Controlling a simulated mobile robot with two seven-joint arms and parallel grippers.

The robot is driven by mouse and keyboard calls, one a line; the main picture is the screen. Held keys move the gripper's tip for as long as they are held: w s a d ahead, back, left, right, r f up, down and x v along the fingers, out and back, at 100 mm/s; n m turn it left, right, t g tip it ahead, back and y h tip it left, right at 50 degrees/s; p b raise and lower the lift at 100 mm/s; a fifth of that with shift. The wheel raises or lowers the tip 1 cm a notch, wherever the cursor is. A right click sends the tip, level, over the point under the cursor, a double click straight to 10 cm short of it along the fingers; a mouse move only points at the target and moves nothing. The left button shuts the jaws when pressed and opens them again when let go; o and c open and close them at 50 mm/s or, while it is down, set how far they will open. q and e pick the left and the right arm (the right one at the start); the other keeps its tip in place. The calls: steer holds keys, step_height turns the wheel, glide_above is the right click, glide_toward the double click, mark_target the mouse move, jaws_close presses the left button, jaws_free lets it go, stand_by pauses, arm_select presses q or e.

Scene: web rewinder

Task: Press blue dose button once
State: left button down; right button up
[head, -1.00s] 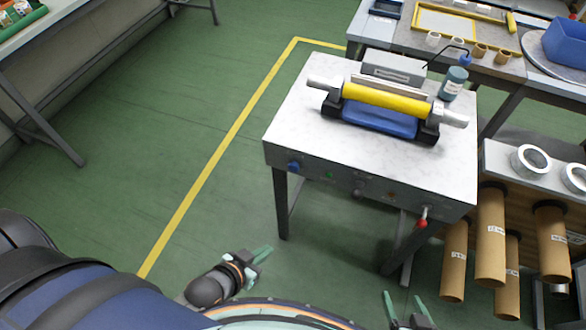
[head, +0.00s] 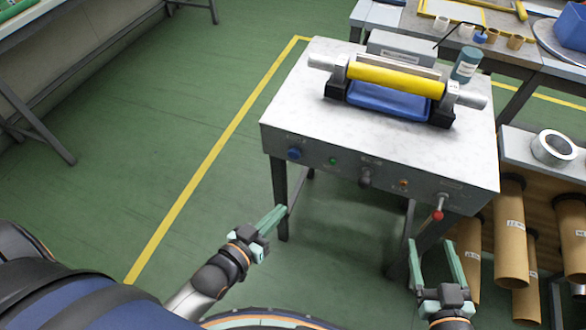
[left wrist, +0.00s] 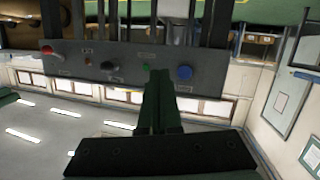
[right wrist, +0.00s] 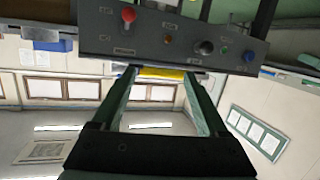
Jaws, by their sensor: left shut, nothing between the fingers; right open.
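The blue dose button (head: 294,153) is a round knob at the left end of the machine's front panel in the head view. It also shows in the left wrist view (left wrist: 184,72) and, small, in the right wrist view (right wrist: 248,56). My left gripper (head: 281,212) is shut and empty, below and a little left of the button and apart from it; in the left wrist view its fingers (left wrist: 158,78) point toward the panel near the green button (left wrist: 146,67). My right gripper (head: 430,245) is open and empty, below the panel's right part near the red-tipped lever (head: 438,214).
The white-topped machine table (head: 400,150) carries a yellow roller (head: 395,80) over a blue tray (head: 390,103). The front panel also has a black knob (head: 365,177) and an orange button (head: 403,184). Cardboard tubes (head: 510,235) hang at right. Green floor at left is free.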

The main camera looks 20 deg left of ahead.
mark_target(294, 153)
arm_select(q)
steer(key=shift+w+a+n+t+h+b, duration=0.15)
steer(key=shift+w+a+t+h+b, duration=0.4)
steer(key=shift+t+b, duration=1.85)
steer(key=shift+w+a+n+t+h+b, duration=0.4)
steer(key=shift+t+h+b, duration=0.65)
steer(key=shift+b, duration=2.55)
steer(key=shift+w+a+m+t+h+b, duration=0.2)
steer(key=shift+w+t+h+b, duration=0.5)
steer(key=shift+t+b, duration=1.7)
arm_select(e)
steer(key=s+a+r+n+t+y, duration=0.1)
steer(key=s+r+n+t+y, duration=0.2)
steer(key=r+n+y, duration=0.1)
steer(key=s+a+r+n+t+y+b, duration=0.1)
steer(key=s+a+r+n+t+y, duration=0.1)
steer(key=r+y, duration=0.5)
steer(key=shift+s+a+r+n+t, duration=0.15)
steer(key=shift+s+r+n+t, duration=0.35)
steer(key=shift+n+t, duration=0.65)
arm_select(q)
steer(key=shift+g, duration=0.65)
arm_select(e)
steer(key=shift+f, duration=0.1)
